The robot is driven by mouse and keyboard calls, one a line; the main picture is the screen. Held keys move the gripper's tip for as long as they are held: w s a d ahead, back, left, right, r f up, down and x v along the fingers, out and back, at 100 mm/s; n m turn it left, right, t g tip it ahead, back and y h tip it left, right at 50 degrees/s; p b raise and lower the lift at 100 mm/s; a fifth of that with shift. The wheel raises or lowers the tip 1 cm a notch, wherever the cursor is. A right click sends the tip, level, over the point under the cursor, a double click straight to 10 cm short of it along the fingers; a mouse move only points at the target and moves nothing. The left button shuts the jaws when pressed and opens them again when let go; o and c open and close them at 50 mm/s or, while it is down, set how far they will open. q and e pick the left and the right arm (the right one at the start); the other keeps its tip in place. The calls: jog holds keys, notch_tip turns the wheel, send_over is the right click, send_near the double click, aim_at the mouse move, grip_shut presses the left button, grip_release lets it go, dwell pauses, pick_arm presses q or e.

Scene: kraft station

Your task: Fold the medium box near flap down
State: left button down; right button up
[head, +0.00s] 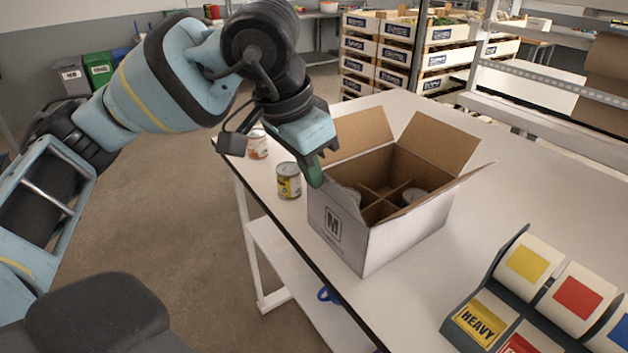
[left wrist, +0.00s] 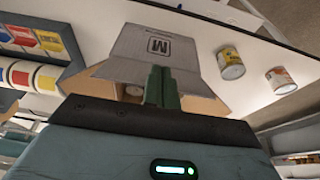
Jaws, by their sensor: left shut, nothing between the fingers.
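The medium box (head: 410,238), white outside with an M mark, stands open on the table, brown dividers and a can (head: 413,195) inside. In the head view two brown flaps stand up at the back, and the right flap leans outward. My left gripper (head: 316,176) is shut and empty, its green fingers at the top edge of the M side. In the left wrist view the fingers (left wrist: 162,88) overlap the pale outer face of the near flap (left wrist: 125,71), which tilts from the M panel (left wrist: 150,42). Contact cannot be told. My right gripper is not in view.
A yellow-labelled can (head: 289,181) and another can (head: 257,145) stand left of the box near the table edge. A label dispenser (head: 500,290) with coloured rolls is at front right. Bare table (head: 530,190) lies right of the box. Shelving stands behind.

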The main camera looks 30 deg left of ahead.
pick_arm(q)
jog(key=shift+w+d, duration=0.2)
jog(key=shift+w, duration=0.3)
jog(key=shift+w+d, duration=0.2)
jog(key=shift+w, duration=0.3)
jog(key=shift+w+d, duration=0.25)
jog(key=shift+w, duration=0.25)
jog(key=shift+w+d, duration=0.2)
jog(key=shift+w, duration=0.3)
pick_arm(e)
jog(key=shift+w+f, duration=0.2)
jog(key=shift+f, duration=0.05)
